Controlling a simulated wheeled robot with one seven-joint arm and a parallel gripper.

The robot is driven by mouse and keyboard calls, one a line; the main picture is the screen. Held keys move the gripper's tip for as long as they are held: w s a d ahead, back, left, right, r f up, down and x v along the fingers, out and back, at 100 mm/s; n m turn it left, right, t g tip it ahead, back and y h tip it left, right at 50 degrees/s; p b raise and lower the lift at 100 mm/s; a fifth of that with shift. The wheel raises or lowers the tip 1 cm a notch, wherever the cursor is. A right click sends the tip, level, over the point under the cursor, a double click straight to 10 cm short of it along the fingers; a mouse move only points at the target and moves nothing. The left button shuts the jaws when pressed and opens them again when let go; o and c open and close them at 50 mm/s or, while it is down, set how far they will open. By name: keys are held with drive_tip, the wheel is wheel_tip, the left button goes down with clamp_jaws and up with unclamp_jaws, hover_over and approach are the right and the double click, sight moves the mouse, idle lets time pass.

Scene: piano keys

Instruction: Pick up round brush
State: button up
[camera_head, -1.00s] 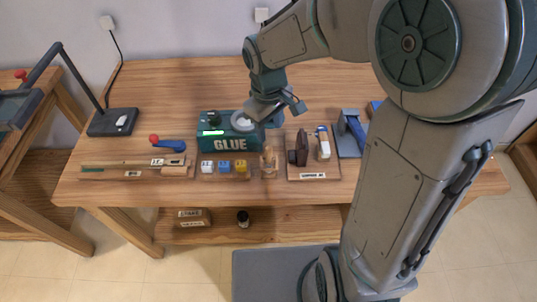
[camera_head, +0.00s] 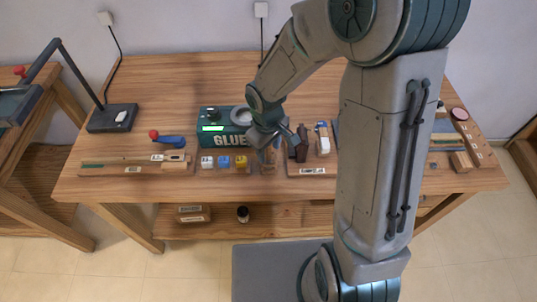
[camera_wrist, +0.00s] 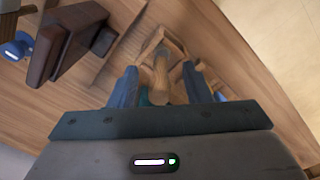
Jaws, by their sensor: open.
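A pale wooden piece with a rounded handle (camera_wrist: 161,76), which seems to be the round brush, stands in a small wooden holder (camera_wrist: 172,50) in the wrist view. In the head view the holder (camera_head: 268,168) is at the bench's front, just right of the glue pot, partly hidden by my gripper (camera_head: 271,148). In the wrist view my gripper (camera_wrist: 160,70) is open, with its two blue-grey fingers on either side of the handle. I cannot tell whether either finger touches it. The brush's bristles are not clearly visible.
The green glue pot (camera_head: 222,128) stands close left of my gripper. A dark brown block tool (camera_head: 300,145) and a white-and-blue bottle (camera_head: 322,139) stand close on the right. Small colored pots (camera_head: 223,161) sit in front of the glue.

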clamp_jaws()
drive_tip(key=shift+r, duration=0.15)
drive_tip(key=shift+r, duration=0.55)
drive_tip(key=r, duration=0.3)
drive_tip(key=shift+s+d+r, duration=0.1)
drive_tip(key=shift+s+d, duration=0.1)
drive_tip(key=s+d+r, duration=0.6)
drive_tip(key=s+d, duration=0.1)
drive_tip(key=s, duration=0.1)
drive_tip(key=shift+s+r, duration=0.25)
drive_tip(key=shift+s, duration=0.1)
